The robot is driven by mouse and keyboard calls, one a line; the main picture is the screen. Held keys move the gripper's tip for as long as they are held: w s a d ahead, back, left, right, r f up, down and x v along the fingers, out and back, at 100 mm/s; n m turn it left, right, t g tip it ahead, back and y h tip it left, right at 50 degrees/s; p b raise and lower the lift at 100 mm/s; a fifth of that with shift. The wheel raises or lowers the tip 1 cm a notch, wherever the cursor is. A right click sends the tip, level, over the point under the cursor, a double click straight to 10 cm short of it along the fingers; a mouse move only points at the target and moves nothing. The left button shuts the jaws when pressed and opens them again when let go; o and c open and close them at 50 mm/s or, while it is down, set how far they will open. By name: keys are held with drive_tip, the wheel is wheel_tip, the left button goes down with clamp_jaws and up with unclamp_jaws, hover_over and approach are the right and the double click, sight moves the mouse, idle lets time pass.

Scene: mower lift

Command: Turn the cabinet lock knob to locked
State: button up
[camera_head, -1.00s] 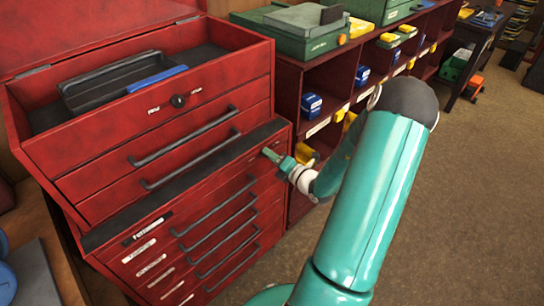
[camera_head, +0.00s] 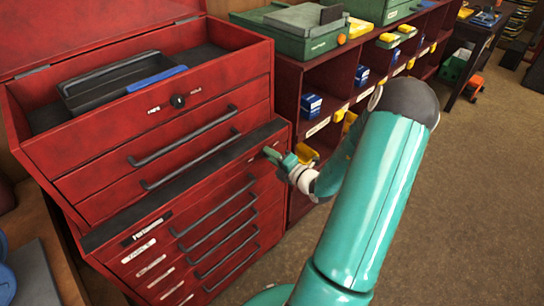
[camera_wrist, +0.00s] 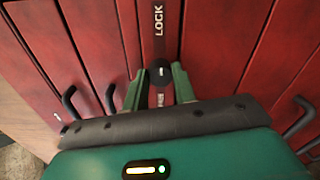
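The black lock knob (camera_wrist: 160,71) sits on the red cabinet (camera_wrist: 210,45) in the wrist view, on a dark strip with the word LOCK above it and a second, hard-to-read label below. My gripper (camera_wrist: 159,83) is open, with one green finger on each side of the knob; I cannot tell whether they touch it. In the head view my gripper (camera_head: 270,153) is at the right end of the lower cabinet's (camera_head: 150,226) top edge, and the knob there is hidden or too small to see. The knob's pointer direction is not clear.
Another black knob (camera_head: 178,101) between two labels is on the upper red chest (camera_head: 75,160). Black drawer handles (camera_head: 185,146) stick out below it. An open black tray (camera_head: 115,85) lies in the chest. Shelves with bins (camera_head: 311,106) stand right behind my arm; floor (camera_head: 480,200) is clear at right.

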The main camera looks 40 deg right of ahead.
drive_tip(key=o, duration=0.4)
drive_tip(key=shift+o, duration=0.2)
drive_tip(key=shift+s, duration=0.1)
drive_tip(key=s, duration=1.3)
drive_tip(key=shift+s+d+r, duration=0.2)
drive_tip(key=shift+s+r, duration=0.15)
drive_tip(key=w+a+r+n+g+y, duration=0.1)
drive_tip(key=a+r+n+g+y, duration=0.25)
drive_tip(key=a+n, duration=0.45)
drive_tip(key=w+a+r+n+g+y, duration=0.1)
drive_tip(key=a+r+n+g+y, duration=0.2)
drive_tip(key=a+n, duration=0.55)
drive_tip(key=w+a+r+n+g+y, duration=0.25)
drive_tip(key=a+n+g, duration=0.25)
drive_tip(key=a+n, duration=0.3)
drive_tip(key=s+a+r+n+h, duration=0.3)
drive_tip(key=r+n, duration=0.3)
drive_tip(key=n, duration=0.7)
drive_tip(key=s+a+r+n+h, duration=0.4)
drive_tip(key=r+n+h, duration=0.2)
drive_tip(key=n, duration=0.7)
drive_tip(key=shift+a+r+n+h, duration=0.2)
drive_tip(key=shift+r+n+h, duration=0.15)
drive_tip(key=shift+r, duration=0.25)
